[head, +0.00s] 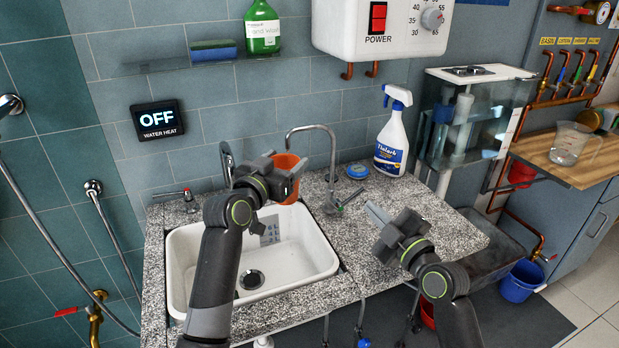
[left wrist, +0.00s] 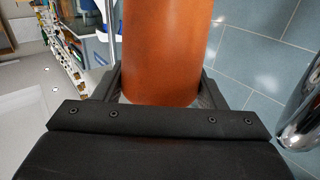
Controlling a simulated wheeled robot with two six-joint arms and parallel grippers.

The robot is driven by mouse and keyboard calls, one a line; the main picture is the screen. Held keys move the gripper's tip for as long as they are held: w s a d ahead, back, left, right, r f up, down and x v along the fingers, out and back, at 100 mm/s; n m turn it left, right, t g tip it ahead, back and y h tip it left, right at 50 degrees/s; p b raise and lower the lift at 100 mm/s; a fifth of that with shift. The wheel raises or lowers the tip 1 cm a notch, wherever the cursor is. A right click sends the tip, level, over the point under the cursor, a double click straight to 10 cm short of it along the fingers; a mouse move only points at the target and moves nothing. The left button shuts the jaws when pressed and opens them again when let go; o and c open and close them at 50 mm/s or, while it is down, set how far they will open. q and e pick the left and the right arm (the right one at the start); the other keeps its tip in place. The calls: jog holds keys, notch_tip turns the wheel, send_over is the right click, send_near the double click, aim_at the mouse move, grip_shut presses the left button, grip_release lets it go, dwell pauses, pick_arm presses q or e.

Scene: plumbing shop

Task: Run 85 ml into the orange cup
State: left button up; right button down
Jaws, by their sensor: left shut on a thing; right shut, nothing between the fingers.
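The orange cup (head: 287,176) is in my left gripper (head: 284,178), held above the back rim of the white sink (head: 180,262). In the left wrist view the cup (left wrist: 163,50) stands between the two fingers, which are shut on it. The curved chrome faucet (head: 313,128) rises just right of the cup, with a lever handle (head: 347,200) at its right. My left arm hides part of the sink and a smaller tap behind it. My right gripper (head: 384,222) is shut and empty over the counter right of the sink. The cup's inside is not clearly visible.
A spray bottle (head: 392,135) and a blue round tin (head: 357,171) stand at the counter's back. The water heater (head: 385,28) hangs above; a wall display (head: 158,120) reads OFF. A clear jug (head: 572,143) is on the wooden shelf at right. The front right counter is clear.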

pick_arm(q)
jog(key=shift+x, duration=1)
dwell(2.6)
jog(key=v, duration=0.7)
jog(key=shift+s+a, duration=0.15)
jog(key=shift+s, duration=0.15)
